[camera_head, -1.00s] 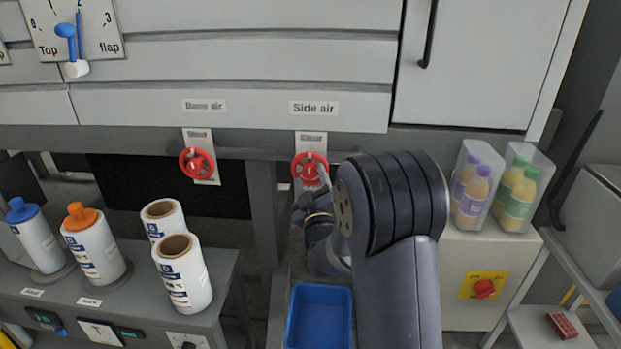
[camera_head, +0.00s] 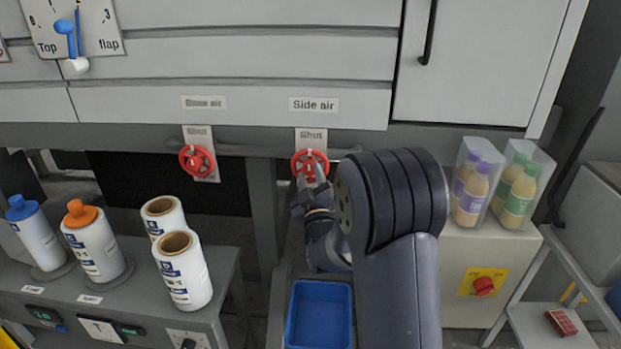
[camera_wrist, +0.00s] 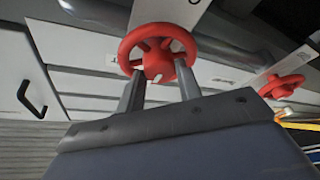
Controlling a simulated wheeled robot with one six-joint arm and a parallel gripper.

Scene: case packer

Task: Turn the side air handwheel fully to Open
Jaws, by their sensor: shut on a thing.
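The red side air handwheel (camera_head: 308,163) is mounted under the "Side air" label (camera_head: 314,105), on a pale plate reading "Shut". In the wrist view the wheel (camera_wrist: 158,38) fills the top middle, with its spokes and hub visible. My gripper (camera_head: 317,183) reaches it from below and in front. In the wrist view both fingers (camera_wrist: 158,80) end at the wheel, one on each side of its hub, and are shut on it. The fingertips are partly hidden behind the rim. I cannot read the wheel's exact angle.
A blue tray (camera_head: 319,316) lies below my gripper. Bottles (camera_head: 92,243) and rolls (camera_head: 183,270) stand on the left shelf. Clear boxes of bottles (camera_head: 474,188) stand on the right cabinet.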

